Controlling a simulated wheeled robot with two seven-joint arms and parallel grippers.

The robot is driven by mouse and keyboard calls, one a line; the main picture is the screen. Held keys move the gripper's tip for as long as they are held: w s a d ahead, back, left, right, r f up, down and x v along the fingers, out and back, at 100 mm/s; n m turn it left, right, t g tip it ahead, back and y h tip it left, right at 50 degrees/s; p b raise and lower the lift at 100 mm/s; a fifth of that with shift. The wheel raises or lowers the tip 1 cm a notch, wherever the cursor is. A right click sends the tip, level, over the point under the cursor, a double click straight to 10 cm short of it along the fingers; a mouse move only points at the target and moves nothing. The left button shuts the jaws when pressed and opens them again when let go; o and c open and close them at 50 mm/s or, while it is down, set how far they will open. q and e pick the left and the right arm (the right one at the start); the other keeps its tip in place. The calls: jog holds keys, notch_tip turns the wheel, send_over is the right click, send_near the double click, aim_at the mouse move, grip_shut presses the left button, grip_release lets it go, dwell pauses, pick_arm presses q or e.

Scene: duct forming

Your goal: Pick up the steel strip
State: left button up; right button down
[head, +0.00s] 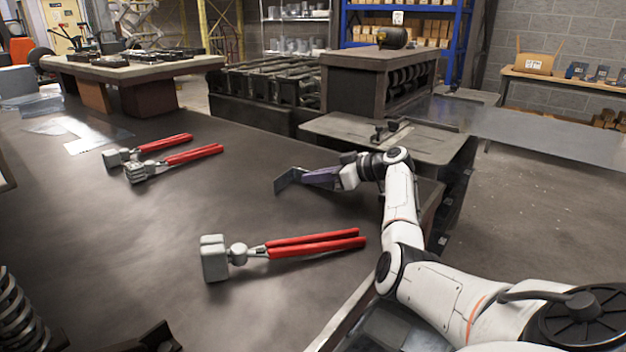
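A narrow bent metal piece, which looks like the steel strip (320,177), extends left from my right gripper (346,174). It has a purple-grey length and a dark angled flange at its left end. My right gripper appears shut on its right end, over the right part of the dark worktable (190,235). The fingertips are small and partly hidden, and I cannot tell whether the flange touches the table. My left gripper is not in view.
Red-handled seaming pliers (315,243) lie in front of the strip. Two similar red-handled tools (175,162) lie farther back left, near shiny sheets (85,132). A coil spring (14,312) stands at front left.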

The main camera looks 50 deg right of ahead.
jog(key=shift+r, duration=0.1)
notch_tip(320, 180, up, 10)
jog(key=shift+f, duration=0.1)
dwell(0.4)
